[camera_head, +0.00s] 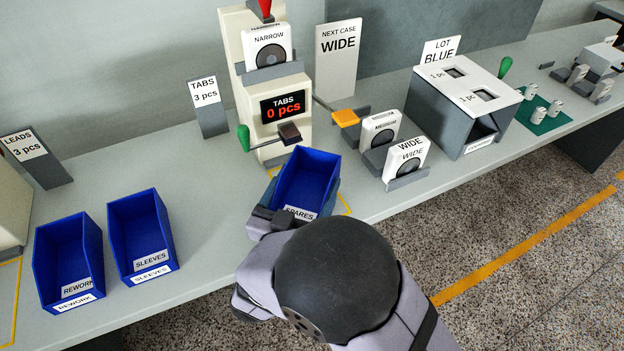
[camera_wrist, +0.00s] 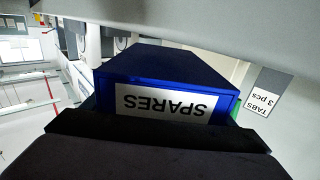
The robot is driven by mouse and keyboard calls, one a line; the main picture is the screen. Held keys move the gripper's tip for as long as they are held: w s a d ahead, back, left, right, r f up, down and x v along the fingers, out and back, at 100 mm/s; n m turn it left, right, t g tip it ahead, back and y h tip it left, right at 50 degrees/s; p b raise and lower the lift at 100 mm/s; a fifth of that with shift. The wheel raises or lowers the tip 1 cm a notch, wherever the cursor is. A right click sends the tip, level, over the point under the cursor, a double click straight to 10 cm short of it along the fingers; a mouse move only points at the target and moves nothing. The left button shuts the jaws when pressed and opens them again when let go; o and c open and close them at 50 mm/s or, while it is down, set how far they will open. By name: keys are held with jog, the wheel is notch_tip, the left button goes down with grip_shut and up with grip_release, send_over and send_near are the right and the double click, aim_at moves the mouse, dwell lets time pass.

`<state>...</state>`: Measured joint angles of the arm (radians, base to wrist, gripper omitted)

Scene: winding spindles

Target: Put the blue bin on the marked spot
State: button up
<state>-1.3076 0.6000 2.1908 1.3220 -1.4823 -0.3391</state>
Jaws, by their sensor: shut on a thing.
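The blue bin labelled SPARES (camera_head: 308,180) is at the middle of the bench, in front of the white dispenser with the red "TABS 0 pcs" display. My gripper (camera_head: 285,218) is shut on its front, near side. In the wrist view the bin (camera_wrist: 165,72) fills the middle, its SPARES label upside down above the dark gripper (camera_wrist: 160,130). A yellow outline (camera_head: 345,204) marks a spot on the bench under and around the bin, mostly hidden by the bin and my arm. I cannot tell whether the bin touches the bench.
Two more blue bins, REWORK (camera_head: 68,258) and SLEEVES (camera_head: 140,232), stand at left. The TABS dispenser (camera_head: 278,105) has a dark lever tip close behind the held bin. WIDE case holders (camera_head: 405,165) stand just to its right. The bench (camera_head: 215,205) is clear between SLEEVES and SPARES.

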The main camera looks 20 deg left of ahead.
aim_at(318, 169)
jog(key=shift+w+f, duration=0.45)
jog(key=shift+w, duration=0.15)
jog(key=shift+w+f, duration=0.4)
jog(key=shift+w, duration=0.2)
jog(key=shift+w+f, duration=0.35)
jog(key=shift+f, duration=0.15)
jog(key=o, duration=1.1)
